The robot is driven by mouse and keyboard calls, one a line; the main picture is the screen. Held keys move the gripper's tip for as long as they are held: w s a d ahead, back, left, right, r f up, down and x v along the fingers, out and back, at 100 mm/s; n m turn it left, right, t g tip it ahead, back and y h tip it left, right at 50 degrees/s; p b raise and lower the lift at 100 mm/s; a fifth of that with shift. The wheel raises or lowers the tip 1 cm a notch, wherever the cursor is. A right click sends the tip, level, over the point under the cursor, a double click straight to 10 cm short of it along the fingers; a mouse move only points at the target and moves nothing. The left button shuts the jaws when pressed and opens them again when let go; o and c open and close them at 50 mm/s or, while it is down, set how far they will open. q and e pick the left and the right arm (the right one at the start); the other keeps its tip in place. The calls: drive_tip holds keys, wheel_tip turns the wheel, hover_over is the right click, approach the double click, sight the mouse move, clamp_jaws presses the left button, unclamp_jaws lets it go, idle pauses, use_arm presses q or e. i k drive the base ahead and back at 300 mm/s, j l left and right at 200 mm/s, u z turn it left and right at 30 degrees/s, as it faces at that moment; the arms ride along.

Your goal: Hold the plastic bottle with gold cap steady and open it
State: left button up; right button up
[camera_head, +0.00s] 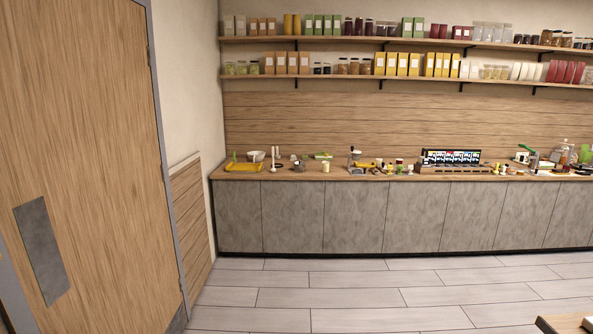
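I cannot pick out a plastic bottle with a gold cap for sure in the head view. The things on the far counter (232,179) are too small to tell apart well. Clear bottle-like containers (564,152) stand near its right end, but their caps are not clear. Neither of my grippers shows in this view.
A wooden door (90,130) with a grey plate fills the left side. Shelves (340,78) of boxes and jars hang above the counter's grey cabinets (355,218). The tiled floor (340,290) is clear. A wooden table corner (568,324) shows at bottom right.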

sight(325, 161)
drive_tip(key=i, duration=5.5)
drive_tip(key=i+z, duration=0.35)
drive_tip(key=i+j, duration=0.05)
drive_tip(key=i, duration=0.05)
